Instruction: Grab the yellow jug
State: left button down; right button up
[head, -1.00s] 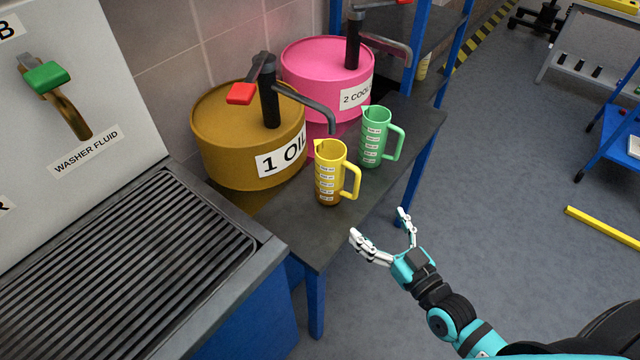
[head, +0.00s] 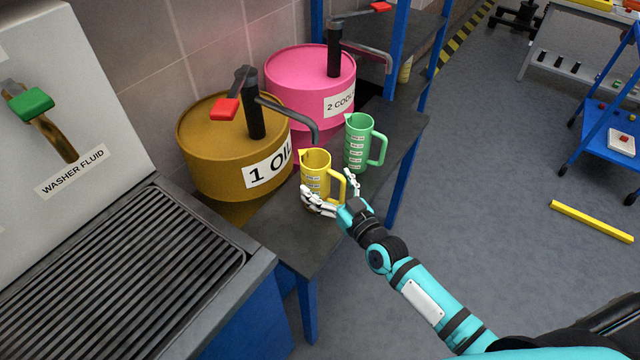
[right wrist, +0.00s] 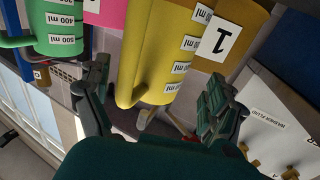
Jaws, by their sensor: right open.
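The yellow jug (head: 316,172) stands upright on the dark bench (head: 290,238), in front of the brown drum marked 1 OIL. Its handle faces right, toward my arm. My right gripper (head: 333,194) is open, with its fingers on either side of the jug's handle side and part of the jug's lower body hidden behind them. In the right wrist view the yellow jug (right wrist: 190,50) fills the middle, between the two spread fingers of my right gripper (right wrist: 155,100). I cannot tell whether a finger touches it. My left gripper is not in view.
A green jug (head: 358,140) stands close behind the yellow one, to its right. The brown drum (head: 215,150) and pink drum (head: 300,75) have pump spouts; the brown drum's spout (head: 300,115) hangs just above the yellow jug. A grated sink (head: 110,270) is at left.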

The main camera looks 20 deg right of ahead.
jog(key=x, duration=0.2)
jog(key=shift+w+a, duration=0.1)
jog(key=shift+w, duration=0.2)
jog(key=shift+s, duration=0.1)
jog(key=c, duration=1.8)
jog(key=shift+c, duration=0.2)
jog(key=shift+r, duration=0.15)
